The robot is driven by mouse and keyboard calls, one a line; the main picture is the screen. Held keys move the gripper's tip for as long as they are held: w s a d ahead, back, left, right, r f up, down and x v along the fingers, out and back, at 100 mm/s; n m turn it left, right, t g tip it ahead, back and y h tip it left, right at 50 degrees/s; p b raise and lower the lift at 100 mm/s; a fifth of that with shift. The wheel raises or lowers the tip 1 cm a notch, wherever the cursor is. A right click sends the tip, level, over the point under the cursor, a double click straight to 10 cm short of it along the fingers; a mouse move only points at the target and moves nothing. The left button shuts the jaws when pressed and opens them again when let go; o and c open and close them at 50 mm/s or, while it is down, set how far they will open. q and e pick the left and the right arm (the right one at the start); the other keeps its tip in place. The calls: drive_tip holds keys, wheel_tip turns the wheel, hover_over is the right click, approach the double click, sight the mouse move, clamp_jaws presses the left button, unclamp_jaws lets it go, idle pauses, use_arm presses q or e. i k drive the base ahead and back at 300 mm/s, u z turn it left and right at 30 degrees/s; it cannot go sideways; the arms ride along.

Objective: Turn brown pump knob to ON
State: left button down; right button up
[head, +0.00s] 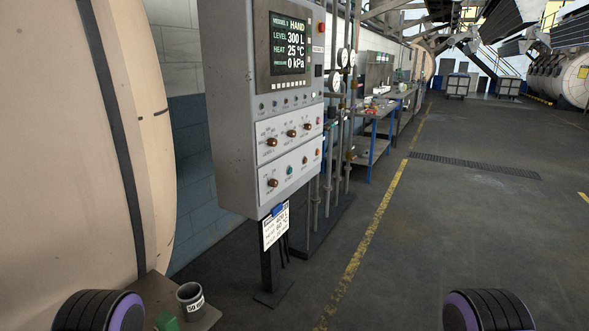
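A grey control cabinet (231,109) stands on a post left of the middle. Its upper white panel (262,129) carries several brown knobs, among them a left one (271,142), a middle one (291,133) and a right one (306,127). The lower white panel (262,172) has another brown knob (272,183) at its left end, beside a teal button (290,170). The labels are too small to tell which knob is the pump's or where it points. The display (289,46) reads HAND, 300 L, 25 °C and 0 kPa. Neither gripper shows; only black, ridged parts of my arms appear at the bottom.
A large beige vessel (80,150) fills the left side. A grey cup (189,297) stands on a low surface at bottom left. A card (275,228) hangs below the cabinet. Pipes and gauges stand right of it. The floor (450,230) at right is clear.

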sight(274, 183)
drive_tip(key=z, duration=0.4)
drive_tip(key=i, duration=0.4)
drive_tip(key=z, duration=0.6)
drive_tip(key=i, duration=1.3)
drive_tip(key=u, duration=0.75)
